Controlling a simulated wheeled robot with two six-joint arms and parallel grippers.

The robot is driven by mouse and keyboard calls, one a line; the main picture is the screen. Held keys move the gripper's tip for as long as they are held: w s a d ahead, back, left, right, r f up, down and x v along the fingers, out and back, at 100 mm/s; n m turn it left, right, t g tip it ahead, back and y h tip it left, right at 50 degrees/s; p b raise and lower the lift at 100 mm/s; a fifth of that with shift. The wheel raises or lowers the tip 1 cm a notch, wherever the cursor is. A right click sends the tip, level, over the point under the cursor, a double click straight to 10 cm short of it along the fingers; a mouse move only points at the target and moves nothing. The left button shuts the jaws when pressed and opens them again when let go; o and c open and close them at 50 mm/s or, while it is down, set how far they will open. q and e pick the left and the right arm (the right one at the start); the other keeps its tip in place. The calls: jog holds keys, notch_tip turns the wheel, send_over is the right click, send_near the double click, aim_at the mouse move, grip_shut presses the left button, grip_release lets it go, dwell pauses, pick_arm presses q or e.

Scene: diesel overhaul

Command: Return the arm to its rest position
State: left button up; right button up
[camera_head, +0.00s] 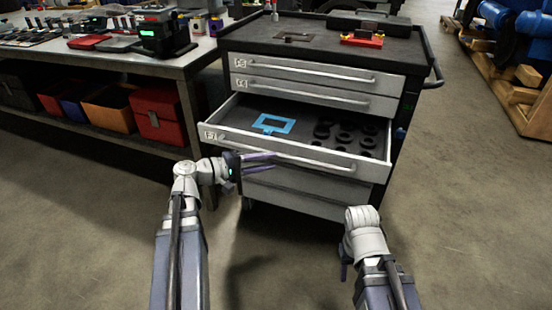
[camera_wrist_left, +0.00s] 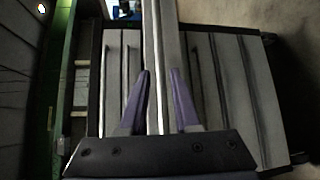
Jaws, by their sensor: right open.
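My left gripper (camera_head: 276,160) is at the front of the open drawer (camera_head: 290,150), near the left part of its handle. Its two purple fingers are apart. In the left wrist view the gripper (camera_wrist_left: 160,78) shows its fingers on either side of the drawer's front edge and pale handle bar (camera_wrist_left: 155,60), with gaps visible. My right gripper (camera_head: 345,268) is only a small dark part beside the right wrist, low in front of the cabinet; its fingers are mostly hidden.
The open drawer holds a blue frame (camera_head: 273,124) and several dark rings (camera_head: 343,132). A workbench (camera_head: 150,62) with bins (camera_head: 108,107) below stands left.

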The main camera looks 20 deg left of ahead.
pick_arm(q)
jog(key=shift+s+a, duration=0.15)
dwell(0.3)
jog(key=s+d+f+m+g+y, duration=0.1)
jog(key=s+d+f+m+g, duration=0.3)
jog(key=d, duration=0.3)
jog(key=s+d+f+m+g+y, duration=0.1)
jog(key=d+f+m+g+y, duration=0.1)
jog(key=d+f+g, duration=0.35)
jog(key=s+d+f+m+g+y, duration=0.2)
jog(key=s+d+f+m+y, duration=0.4)
jog(key=s+f+m+y, duration=0.4)
notch_tip(320, 180, up, 32)
jog(key=n+p, duration=0.2)
jog(key=p, duration=2.9)
jog(key=shift+s+a+f, duration=0.15)
jog(key=shift+s+a, duration=0.1)
